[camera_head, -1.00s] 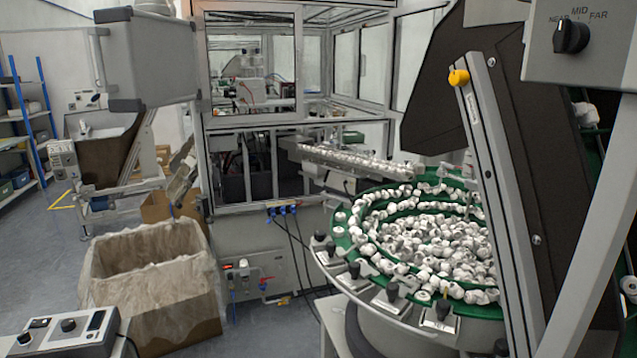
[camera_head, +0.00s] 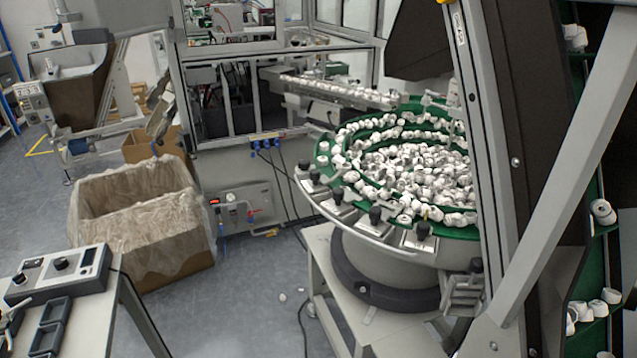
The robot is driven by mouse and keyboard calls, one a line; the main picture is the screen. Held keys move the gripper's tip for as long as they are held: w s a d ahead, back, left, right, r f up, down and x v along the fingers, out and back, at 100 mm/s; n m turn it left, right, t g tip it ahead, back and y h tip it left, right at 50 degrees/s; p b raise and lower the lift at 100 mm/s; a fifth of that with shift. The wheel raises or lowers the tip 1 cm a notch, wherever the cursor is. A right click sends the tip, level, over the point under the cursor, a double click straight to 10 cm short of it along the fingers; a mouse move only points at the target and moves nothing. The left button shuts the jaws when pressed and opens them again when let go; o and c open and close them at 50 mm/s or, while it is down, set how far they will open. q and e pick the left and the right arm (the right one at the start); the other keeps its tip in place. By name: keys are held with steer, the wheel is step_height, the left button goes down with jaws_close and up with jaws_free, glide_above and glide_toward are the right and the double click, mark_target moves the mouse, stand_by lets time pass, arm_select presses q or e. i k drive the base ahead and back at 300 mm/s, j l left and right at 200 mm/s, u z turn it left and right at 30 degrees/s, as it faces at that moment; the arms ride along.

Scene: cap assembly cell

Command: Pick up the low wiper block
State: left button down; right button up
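Several small metal blocks with black knobs sit along the near rim of the green bowl feeder (camera_head: 345,138). From left to right I see a first block (camera_head: 311,187), a second block (camera_head: 338,208), a third block (camera_head: 371,228) and a fourth block (camera_head: 420,242). Their labels are too small to read, so I cannot tell which is the low wiper block. The bowl is full of white caps (camera_head: 415,170). Neither of my grippers is in view.
A slanted metal frame post (camera_head: 490,180) stands in front of the bowl's right side. A plastic-lined carton (camera_head: 175,255) stands on the floor at left. A control box (camera_head: 65,275) sits on a table at lower left. Floor (camera_head: 255,320) between table and feeder stand is mostly clear.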

mark_target(317, 184)
steer(key=i+z, duration=0.15)
steer(key=z, duration=1.6)
steer(key=j+z, duration=0.9)
steer(key=j, duration=0.3)
steer(key=k+j+z, duration=0.1)
steer(key=j+z, duration=0.35)
steer(key=k+j+z, duration=0.2)
steer(key=j+z, duration=0.25)
steer(key=j, duration=0.15)
